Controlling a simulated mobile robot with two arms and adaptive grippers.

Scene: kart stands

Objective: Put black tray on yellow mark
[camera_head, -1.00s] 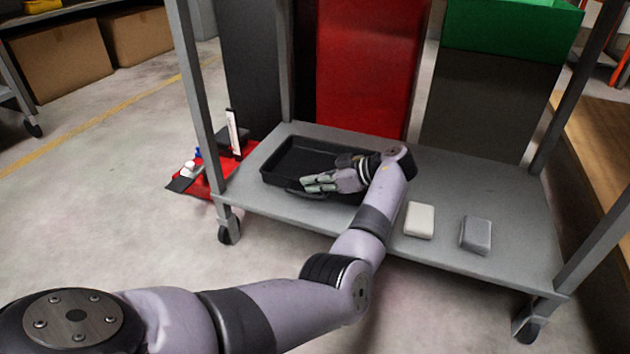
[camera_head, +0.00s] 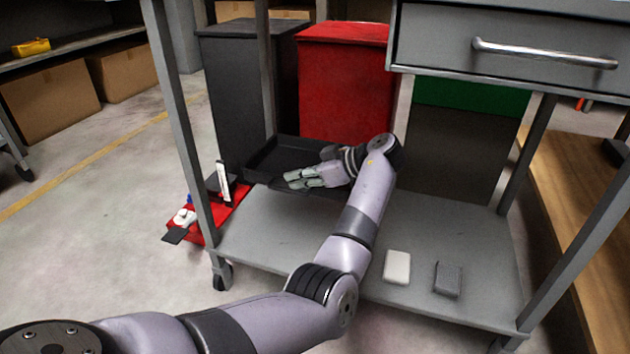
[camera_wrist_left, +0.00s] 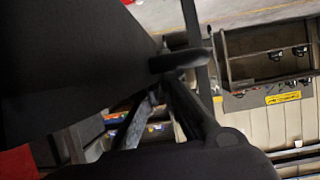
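The black tray (camera_head: 262,164) is at the back left of the cart's lower shelf (camera_head: 290,230) in the head view, and appears raised off it. My left gripper (camera_head: 303,181) is at the tray's front edge, with its fingers closed on the rim. In the left wrist view a large dark surface, apparently the tray (camera_wrist_left: 65,60), fills the left side, close to the dark fingers. A yellow stripe (camera_head: 75,170) runs along the floor at the left; I cannot tell whether it is the yellow mark. My right gripper is out of view.
A white block (camera_head: 397,267) and a grey block (camera_head: 448,279) lie on the shelf's front right. A drawer (camera_head: 520,50) hangs above. Cart posts (camera_head: 182,130) flank the shelf. Black (camera_head: 235,95) and red (camera_head: 340,90) bins stand behind. A red tray (camera_head: 200,222) lies beside the cart.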

